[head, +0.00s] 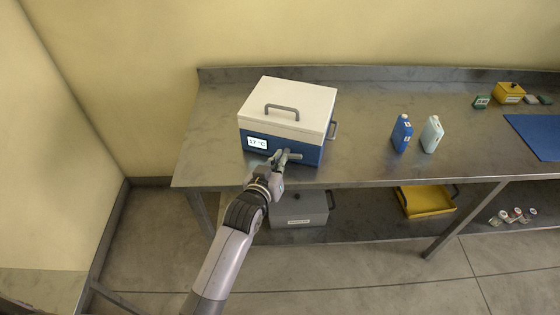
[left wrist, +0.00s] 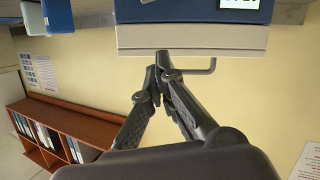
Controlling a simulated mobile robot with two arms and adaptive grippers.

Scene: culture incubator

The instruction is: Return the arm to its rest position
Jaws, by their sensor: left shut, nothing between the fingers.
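The incubator (head: 286,100) is a box with a white lid, a grey handle on top, a blue lower body (head: 310,153) and a small display (head: 257,142) on its front. Its lid looks closed. It stands on the steel bench near the left end. My left gripper (head: 285,157) is in front of the blue front face, shut and empty. In the left wrist view the shut fingertips (left wrist: 161,66) are by the pale lid edge (left wrist: 190,37), with the picture upside down. I cannot tell whether they touch it. My right gripper is not in view.
On the steel bench (head: 364,163) stand a blue bottle (head: 401,136) and a white bottle (head: 432,136), with a yellow box (head: 508,93) and blue mat (head: 540,134) further right. A grey box (head: 300,208) and yellow tray (head: 427,203) are on the lower shelf. Floor at left is clear.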

